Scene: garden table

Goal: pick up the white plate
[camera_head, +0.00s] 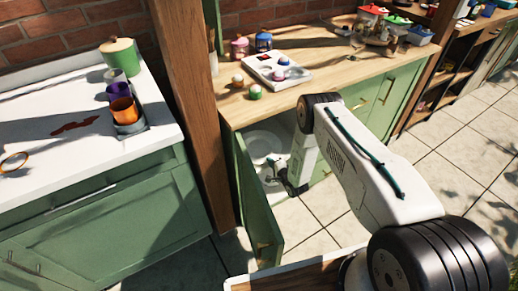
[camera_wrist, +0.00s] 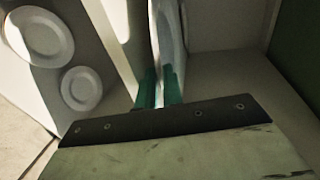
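A white plate (camera_wrist: 168,35) shows nearly edge-on in the wrist view, reaching forward from between the teal fingers of my gripper (camera_wrist: 158,88). The fingers are close together on either side of its near edge, and the gripper looks shut on it. The contact itself is in shadow. In the head view, my gripper (camera_head: 287,183) is inside the open cabinet under the wooden counter, partly hidden by my arm. A pale round plate (camera_head: 264,146) shows in the cabinet there.
Two more white plates, a larger one (camera_wrist: 40,38) and a smaller one (camera_wrist: 82,88), show at the left in the wrist view. The green cabinet door (camera_head: 257,205) stands open left of my gripper. The wooden counter (camera_head: 330,80) is close above. Tiled floor (camera_head: 335,215) is clear at right.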

